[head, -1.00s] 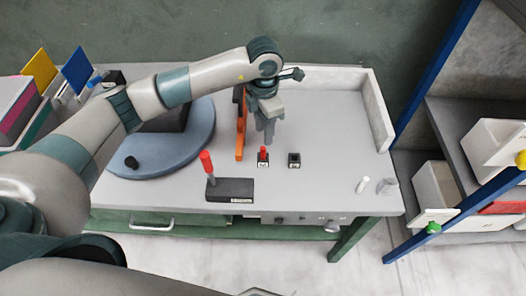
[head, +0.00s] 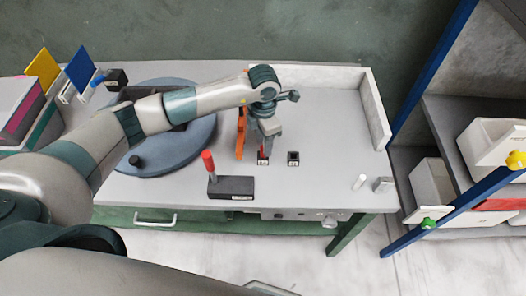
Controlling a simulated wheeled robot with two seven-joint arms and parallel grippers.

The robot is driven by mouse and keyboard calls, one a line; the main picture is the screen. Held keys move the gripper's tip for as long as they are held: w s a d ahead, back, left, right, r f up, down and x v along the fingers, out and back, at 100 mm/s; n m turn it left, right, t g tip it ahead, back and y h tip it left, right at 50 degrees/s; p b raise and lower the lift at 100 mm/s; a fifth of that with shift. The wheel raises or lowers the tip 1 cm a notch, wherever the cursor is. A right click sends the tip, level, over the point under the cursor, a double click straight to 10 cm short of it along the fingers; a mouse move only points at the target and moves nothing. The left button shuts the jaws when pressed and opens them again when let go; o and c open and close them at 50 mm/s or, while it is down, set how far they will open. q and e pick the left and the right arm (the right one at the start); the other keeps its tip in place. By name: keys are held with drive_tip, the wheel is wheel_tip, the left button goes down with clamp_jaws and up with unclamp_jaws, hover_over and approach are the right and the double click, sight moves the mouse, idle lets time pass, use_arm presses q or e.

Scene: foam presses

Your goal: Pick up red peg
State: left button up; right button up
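The red peg (head: 262,150) stands upright in a small dark labelled block (head: 263,160) on the grey workbench. My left gripper (head: 266,143) points down right at the peg. Its fingers cover part of the peg, and I cannot tell whether they touch it or are closed around it. A second small dark block (head: 293,158) stands to the right with no peg showing in it. My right gripper is not in view.
A dark box (head: 231,187) with a red-topped lever (head: 208,162) stands at the front. An orange upright piece (head: 240,134) is just left of my gripper. A blue-grey round plate (head: 170,158) lies further left. The bench's right part is mostly clear, with a white cylinder (head: 359,181) near its front.

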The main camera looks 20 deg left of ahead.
use_arm(q)
drive_tip(key=shift+s+f+p, duration=0.15)
drive_tip(key=shift+f+p, duration=0.15)
drive_tip(key=shift+p, duration=0.05)
wheel_tip(320, 180, down, 2)
drive_tip(key=shift+p, duration=0.4)
drive_tip(key=shift+f, duration=0.45)
clamp_jaws()
